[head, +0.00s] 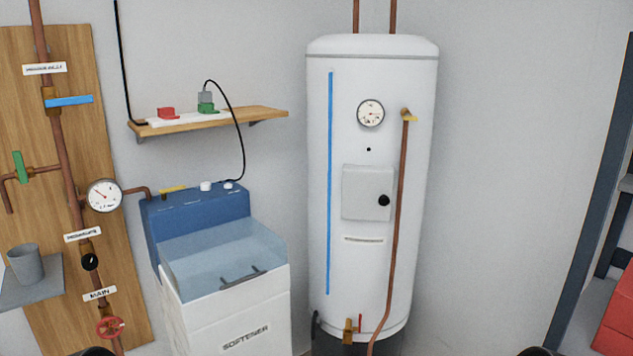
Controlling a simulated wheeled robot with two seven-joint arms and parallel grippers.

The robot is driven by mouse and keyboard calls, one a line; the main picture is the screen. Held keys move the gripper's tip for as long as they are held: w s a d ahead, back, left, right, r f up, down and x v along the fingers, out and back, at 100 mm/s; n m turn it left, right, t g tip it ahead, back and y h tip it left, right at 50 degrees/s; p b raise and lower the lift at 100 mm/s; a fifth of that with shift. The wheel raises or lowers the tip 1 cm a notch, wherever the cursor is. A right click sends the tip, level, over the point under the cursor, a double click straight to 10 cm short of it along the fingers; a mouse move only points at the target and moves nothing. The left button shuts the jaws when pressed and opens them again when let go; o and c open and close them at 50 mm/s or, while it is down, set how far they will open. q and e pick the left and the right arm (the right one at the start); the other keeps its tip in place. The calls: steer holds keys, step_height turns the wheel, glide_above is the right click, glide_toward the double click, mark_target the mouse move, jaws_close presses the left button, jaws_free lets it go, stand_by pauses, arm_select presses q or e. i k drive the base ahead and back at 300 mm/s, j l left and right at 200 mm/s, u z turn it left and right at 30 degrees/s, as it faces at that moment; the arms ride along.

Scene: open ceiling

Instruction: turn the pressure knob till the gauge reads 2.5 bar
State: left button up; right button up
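The pressure knob (90,261) is a small black knob on the vertical copper pipe at the left, under a white label (83,235) whose small print seems to read "PRESSURE". The round white pressure gauge (104,195) sits above it, beside the pipe. Its red needle points to the upper left; the scale is too small to read. Dark rounded shapes at the bottom edge, left and right, may be parts of my arms. No gripper fingers show, and nothing touches the knob.
A red wheel valve (110,327) sits below the knob, by the "MAIN" label (99,294). A grey cup (26,264) stands on a small shelf (30,287) to the left. The softener (226,315) stands close on the right, then a white tank (349,130) with its own gauge (370,113).

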mark_target(90, 261)
steer(key=u, duration=1.25)
